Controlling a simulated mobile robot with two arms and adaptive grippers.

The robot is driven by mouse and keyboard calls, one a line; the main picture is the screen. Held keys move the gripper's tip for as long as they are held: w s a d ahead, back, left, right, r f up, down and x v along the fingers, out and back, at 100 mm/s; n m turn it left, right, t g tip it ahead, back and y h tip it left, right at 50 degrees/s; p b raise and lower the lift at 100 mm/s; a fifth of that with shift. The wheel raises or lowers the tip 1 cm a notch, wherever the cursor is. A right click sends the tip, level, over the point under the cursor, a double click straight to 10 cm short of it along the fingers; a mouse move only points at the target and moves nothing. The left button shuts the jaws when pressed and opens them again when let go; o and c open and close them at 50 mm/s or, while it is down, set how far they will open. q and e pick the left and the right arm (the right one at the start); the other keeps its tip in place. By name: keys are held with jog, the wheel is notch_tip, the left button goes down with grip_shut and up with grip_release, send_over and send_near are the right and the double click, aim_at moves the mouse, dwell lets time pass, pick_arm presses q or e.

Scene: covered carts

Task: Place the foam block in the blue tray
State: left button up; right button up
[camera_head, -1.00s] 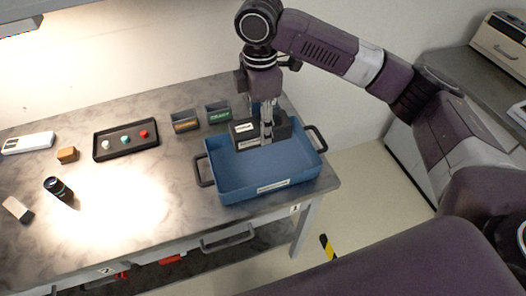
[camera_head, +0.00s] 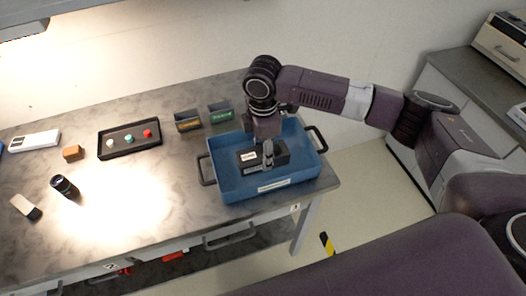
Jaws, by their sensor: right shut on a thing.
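The blue tray (camera_head: 232,182) stands at the right end of the table, with a black handle on each side and a white label on its front wall. The foam block (camera_head: 247,156), dark with a white label, is inside the tray, low near its floor. I cannot tell whether it touches the floor. My right gripper (camera_head: 268,160) reaches down into the tray from above and is shut on the foam block, hiding part of it. My left gripper is not in view.
Two small bins (camera_head: 187,121) stand behind the tray. A black tray (camera_head: 124,151) with several coloured knobs, an orange-brown block (camera_head: 73,153), a black cylinder (camera_head: 65,187), a white-and-dark piece (camera_head: 25,207) and a white device (camera_head: 35,140) lie to the left. The table's middle front is clear.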

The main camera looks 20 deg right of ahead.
jog(key=o, duration=1.2)
jog(key=shift+f, duration=0.1)
jog(key=shift+c, duration=0.2)
notch_tip(320, 180, up, 12)
jog(key=b, duration=0.2)
